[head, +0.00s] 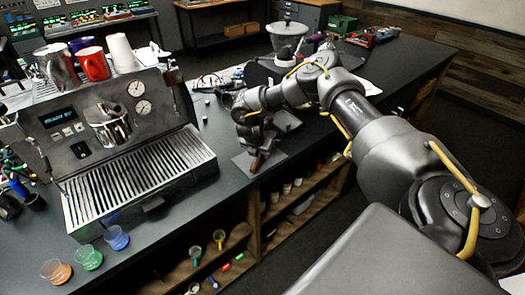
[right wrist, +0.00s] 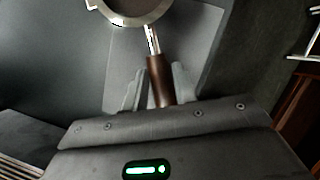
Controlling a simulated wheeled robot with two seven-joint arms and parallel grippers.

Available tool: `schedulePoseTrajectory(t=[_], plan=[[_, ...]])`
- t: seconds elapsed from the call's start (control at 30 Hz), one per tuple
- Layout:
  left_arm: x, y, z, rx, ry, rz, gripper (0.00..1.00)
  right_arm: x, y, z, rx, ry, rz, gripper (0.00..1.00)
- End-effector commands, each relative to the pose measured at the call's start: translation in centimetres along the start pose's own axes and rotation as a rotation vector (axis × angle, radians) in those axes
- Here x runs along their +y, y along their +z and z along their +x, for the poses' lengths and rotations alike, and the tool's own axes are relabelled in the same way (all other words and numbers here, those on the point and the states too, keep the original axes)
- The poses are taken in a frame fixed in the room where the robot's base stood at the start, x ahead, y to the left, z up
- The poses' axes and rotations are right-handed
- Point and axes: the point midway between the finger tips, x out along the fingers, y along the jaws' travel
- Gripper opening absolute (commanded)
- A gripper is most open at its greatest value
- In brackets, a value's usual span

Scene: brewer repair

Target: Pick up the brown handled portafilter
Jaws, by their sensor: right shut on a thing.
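The portafilter's brown handle (right wrist: 158,80) sits between the two fingers of my right gripper (right wrist: 160,85) in the right wrist view. The gripper is shut on the handle. The metal portafilter ring (right wrist: 128,15) is partly cut off at the top of that view. In the head view the brown handle (head: 255,162) shows just below my right gripper (head: 256,148), over a grey mat (head: 243,167) on the counter. I cannot tell whether the portafilter touches the mat. My left gripper is not in view.
An espresso machine (head: 160,170) stands left of my right gripper, with cups on top. Orange, green and blue small cups (head: 89,258) stand at the counter's front edge. A grinder (head: 287,40) stands behind my right arm. Open shelves (head: 290,205) lie below the counter.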

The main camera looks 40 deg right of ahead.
Motion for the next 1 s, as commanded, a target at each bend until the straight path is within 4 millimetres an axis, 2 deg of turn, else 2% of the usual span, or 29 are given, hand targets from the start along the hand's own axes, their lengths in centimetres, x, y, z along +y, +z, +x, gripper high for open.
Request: schedulePoseTrajectory(t=[0.23,0.37,0.63,0.7,1.0], plan=[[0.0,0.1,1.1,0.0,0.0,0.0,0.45,0.1,0.4,-0.9,-0.001,0.003,0.002,0.0],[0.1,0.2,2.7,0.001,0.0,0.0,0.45,0.2,1.0,-3.0,0.001,0.008,0.0,0.0],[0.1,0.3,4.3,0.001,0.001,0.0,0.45,-0.6,-1.3,-10.6,-0.004,0.009,-0.006,0.0],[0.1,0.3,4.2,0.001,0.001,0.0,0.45,-0.8,-2.7,-12.1,-0.006,0.008,-0.011,0.0],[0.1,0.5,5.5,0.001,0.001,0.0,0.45,-1.7,-6.7,-16.1,-0.003,0.004,-0.004,0.0]])
